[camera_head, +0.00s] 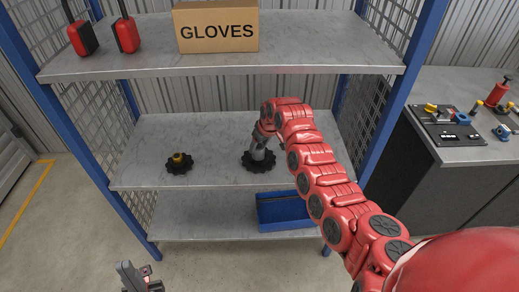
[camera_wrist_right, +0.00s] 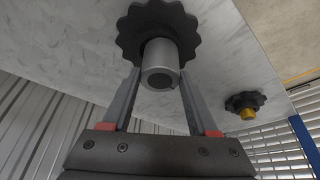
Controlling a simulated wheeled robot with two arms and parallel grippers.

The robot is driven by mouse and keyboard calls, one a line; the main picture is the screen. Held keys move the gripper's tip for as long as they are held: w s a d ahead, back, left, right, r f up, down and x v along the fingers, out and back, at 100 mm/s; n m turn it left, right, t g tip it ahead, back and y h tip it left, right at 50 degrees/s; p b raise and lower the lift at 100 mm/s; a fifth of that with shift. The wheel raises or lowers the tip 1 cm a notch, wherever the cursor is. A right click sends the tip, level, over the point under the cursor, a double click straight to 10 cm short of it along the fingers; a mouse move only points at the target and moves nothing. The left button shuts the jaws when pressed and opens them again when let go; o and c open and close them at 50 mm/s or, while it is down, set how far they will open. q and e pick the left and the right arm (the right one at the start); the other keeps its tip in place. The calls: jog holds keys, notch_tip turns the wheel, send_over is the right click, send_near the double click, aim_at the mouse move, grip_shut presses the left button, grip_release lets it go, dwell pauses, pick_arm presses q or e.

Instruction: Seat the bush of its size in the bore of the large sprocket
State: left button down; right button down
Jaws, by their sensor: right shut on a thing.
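The large sprocket (camera_head: 259,166), dark and toothed, lies flat on the middle shelf; it also shows in the right wrist view (camera_wrist_right: 131,29). My right gripper (camera_head: 261,145) is directly above it, shut on a grey metal bush (camera_wrist_right: 160,63). The bush stands between the fingers, lined up with the sprocket's middle. Its far end meets or nearly meets the sprocket; I cannot tell whether it is in the bore, which is hidden. A smaller dark sprocket (camera_head: 179,168) with a brass bush (camera_head: 178,158) on its middle lies to the left. My left gripper (camera_head: 140,279) is low at the bottom edge, away from the shelf.
The middle shelf (camera_head: 215,130) is clear between the sprockets. The upper shelf (camera_head: 290,50) holds a GLOVES box (camera_head: 216,28) and red-black objects (camera_head: 126,35). A blue bin (camera_head: 290,212) is on the lower shelf. Blue posts flank the rack. A cluttered bench (camera_head: 465,95) stands right.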

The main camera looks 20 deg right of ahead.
aim_at(261, 147)
jog(key=shift+w+d, duration=0.1)
jog(key=shift+w, duration=0.2)
jog(key=shift+w+d+f, duration=0.1)
jog(key=shift+d, duration=0.05)
jog(key=f, duration=0.1)
jog(key=s+f, duration=0.1)
jog(key=f, duration=0.1)
jog(key=shift+p, duration=0.4)
jog(key=shift+w+f, duration=0.15)
jog(key=shift+f, duration=0.05)
jog(key=shift+c, duration=1)
grip_release()
jog(key=shift+w+f, duration=0.15)
jog(key=shift+w, duration=0.05)
jog(key=shift+w+r, duration=0.1)
jog(key=shift+r, duration=0.1)
